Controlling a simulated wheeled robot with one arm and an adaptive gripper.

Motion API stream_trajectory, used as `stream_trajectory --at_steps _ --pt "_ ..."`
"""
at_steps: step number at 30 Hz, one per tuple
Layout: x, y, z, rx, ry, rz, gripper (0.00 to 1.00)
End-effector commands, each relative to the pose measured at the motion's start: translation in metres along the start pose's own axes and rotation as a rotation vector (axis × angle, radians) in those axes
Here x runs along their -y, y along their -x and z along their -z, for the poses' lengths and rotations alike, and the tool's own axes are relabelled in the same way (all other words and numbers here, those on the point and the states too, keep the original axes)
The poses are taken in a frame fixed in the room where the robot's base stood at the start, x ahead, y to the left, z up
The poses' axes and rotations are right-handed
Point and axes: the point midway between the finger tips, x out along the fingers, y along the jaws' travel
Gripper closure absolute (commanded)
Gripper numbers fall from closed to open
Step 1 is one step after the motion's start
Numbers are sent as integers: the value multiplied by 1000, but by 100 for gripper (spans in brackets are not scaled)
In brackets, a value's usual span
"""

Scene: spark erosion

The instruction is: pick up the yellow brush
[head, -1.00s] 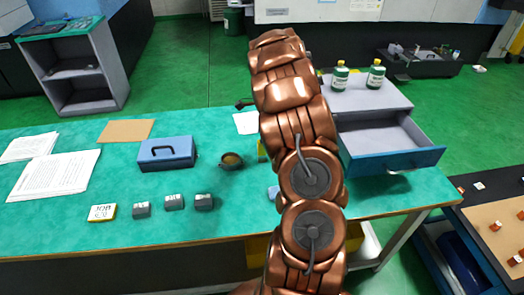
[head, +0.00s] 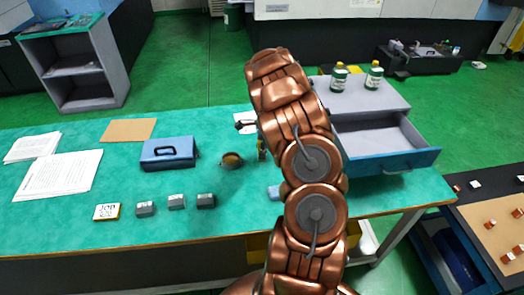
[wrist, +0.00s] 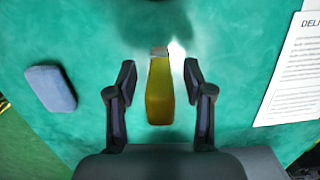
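The yellow brush (wrist: 160,92) lies on the green tabletop in the wrist view, its long yellow body running up the picture to a grey end. My gripper (wrist: 157,82) is open, with one dark finger on each side of the brush and a gap on both sides. I cannot tell how high the fingers are above the table. In the head view, a small dark part of my gripper (head: 245,125) shows left of my copper arm. Only a sliver of yellow shows beside the arm there, and the arm hides the rest.
A blue-grey block (wrist: 50,88) lies left of the brush, and a printed sheet (wrist: 293,85) lies to the right. On the table (head: 60,225) are a blue case (head: 168,153), a round dark pot (head: 231,160) and several small grey blocks. An open drawer (head: 385,148) is right of my arm.

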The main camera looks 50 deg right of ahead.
Motion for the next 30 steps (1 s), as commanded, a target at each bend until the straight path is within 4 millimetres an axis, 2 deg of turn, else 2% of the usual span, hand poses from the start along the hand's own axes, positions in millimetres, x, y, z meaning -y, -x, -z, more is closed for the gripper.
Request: stream_trajectory --at_steps 2,14,30 --pt "0 0 0 0 0 0 57" --pt "0 0 0 0 0 0 99" --pt "1 6 -1 -1 1 3 100"
